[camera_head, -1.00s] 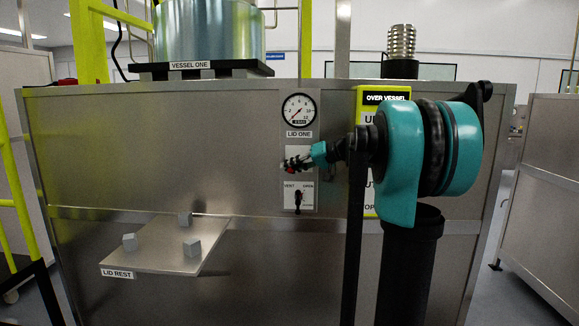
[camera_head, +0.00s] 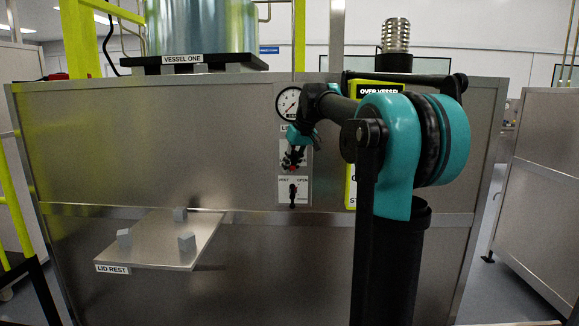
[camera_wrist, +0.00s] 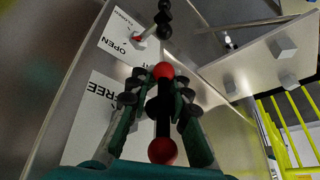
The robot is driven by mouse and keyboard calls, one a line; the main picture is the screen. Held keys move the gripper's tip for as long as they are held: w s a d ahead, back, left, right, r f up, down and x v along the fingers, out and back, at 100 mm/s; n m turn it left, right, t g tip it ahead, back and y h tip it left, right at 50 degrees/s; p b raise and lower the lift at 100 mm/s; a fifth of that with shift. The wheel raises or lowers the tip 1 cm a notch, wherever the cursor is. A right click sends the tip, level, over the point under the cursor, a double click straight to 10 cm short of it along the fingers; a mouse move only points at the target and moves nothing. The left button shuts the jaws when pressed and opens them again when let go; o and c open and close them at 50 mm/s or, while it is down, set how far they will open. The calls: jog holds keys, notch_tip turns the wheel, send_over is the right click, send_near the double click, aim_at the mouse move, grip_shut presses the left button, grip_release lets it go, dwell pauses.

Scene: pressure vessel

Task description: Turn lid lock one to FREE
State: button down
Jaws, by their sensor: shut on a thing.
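The lid lock one handle is a black bar with red ball ends (camera_wrist: 163,72), seen in the wrist view between my fingers. My gripper (camera_wrist: 160,100) is shut on this bar, with one red ball beyond the fingertips and one near the palm. The lock's white plate (camera_wrist: 95,115) shows the word FREE to the left of the handle; its other wording is hidden. In the head view my gripper (camera_head: 293,158) is at the lock plate below the gauge and comes down from above. It hides most of the plate and handle, so the pointer position cannot be told.
The vent valve with its black handle (camera_head: 292,193) is just below the lock. The pressure gauge (camera_head: 289,103) is just above, partly covered by my arm. The lid rest shelf (camera_head: 150,245) juts out at lower left. Vessel one (camera_head: 200,27) stands on top.

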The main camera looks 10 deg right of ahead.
jog(key=shift+a+h, duration=0.2)
jog(key=shift+h, duration=0.2)
jog(key=shift+d, duration=0.1)
jog(key=c, duration=1.6)
grip_release()
jog(key=shift+s, duration=0.1)
jog(key=v, duration=1.2)
